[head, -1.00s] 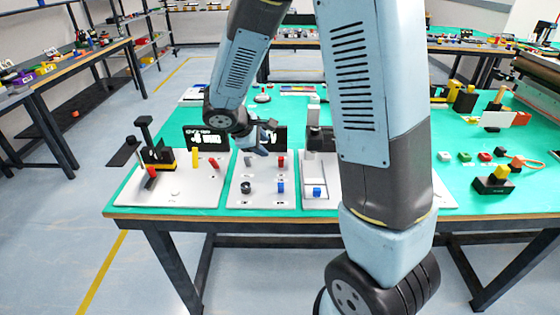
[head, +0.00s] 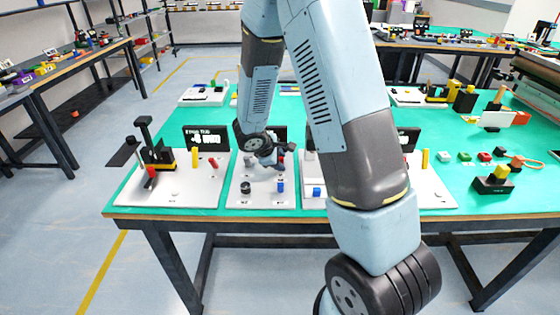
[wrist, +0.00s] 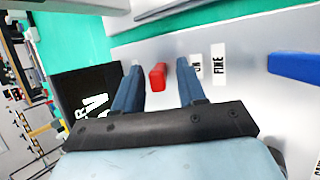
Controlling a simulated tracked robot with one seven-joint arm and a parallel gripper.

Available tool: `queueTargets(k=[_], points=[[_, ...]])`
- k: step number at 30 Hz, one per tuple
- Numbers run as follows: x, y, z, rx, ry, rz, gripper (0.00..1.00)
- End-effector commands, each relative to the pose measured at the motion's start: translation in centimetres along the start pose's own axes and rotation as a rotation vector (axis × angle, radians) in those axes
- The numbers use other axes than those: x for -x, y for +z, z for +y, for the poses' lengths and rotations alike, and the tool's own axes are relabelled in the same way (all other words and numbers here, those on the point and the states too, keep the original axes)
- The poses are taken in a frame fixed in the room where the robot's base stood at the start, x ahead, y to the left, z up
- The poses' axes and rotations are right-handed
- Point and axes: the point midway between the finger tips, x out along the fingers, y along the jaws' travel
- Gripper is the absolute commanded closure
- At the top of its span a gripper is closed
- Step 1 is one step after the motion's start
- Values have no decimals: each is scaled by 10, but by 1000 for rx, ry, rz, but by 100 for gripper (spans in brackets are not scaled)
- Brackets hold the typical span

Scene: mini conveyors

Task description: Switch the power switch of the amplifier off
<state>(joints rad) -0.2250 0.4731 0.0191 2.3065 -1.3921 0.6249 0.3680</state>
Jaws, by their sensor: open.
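The amplifier panel is not named by any label I can read. A white panel (head: 262,203) on the green table carries a black knob (head: 245,188) and a blue switch (head: 281,186). My gripper (head: 272,160) is over the back part of this panel. In the wrist view a red switch (wrist: 157,77) stands between the two open fingers of my gripper (wrist: 159,68), with gaps on both sides. In the head view my gripper hides this red switch. Labels reading "ON" and "FINE" lie right of it, and the blue switch (wrist: 295,67) is further right.
A black display (wrist: 90,105) stands left of the fingers in the wrist view. Another white panel with a black-and-yellow device (head: 158,160) is at the left. A small blue block (head: 316,192) sits on the panel to the right. My arm hides part of the table.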

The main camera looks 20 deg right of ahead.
Motion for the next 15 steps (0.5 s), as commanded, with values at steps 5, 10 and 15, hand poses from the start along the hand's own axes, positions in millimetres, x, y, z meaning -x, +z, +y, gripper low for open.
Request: queueTargets(k=[5,10,15], points=[[-3,0,0,-1,0,0,60],[-2,0,0,-1,0,0,61],[-2,0,0,0,0,0,77]])
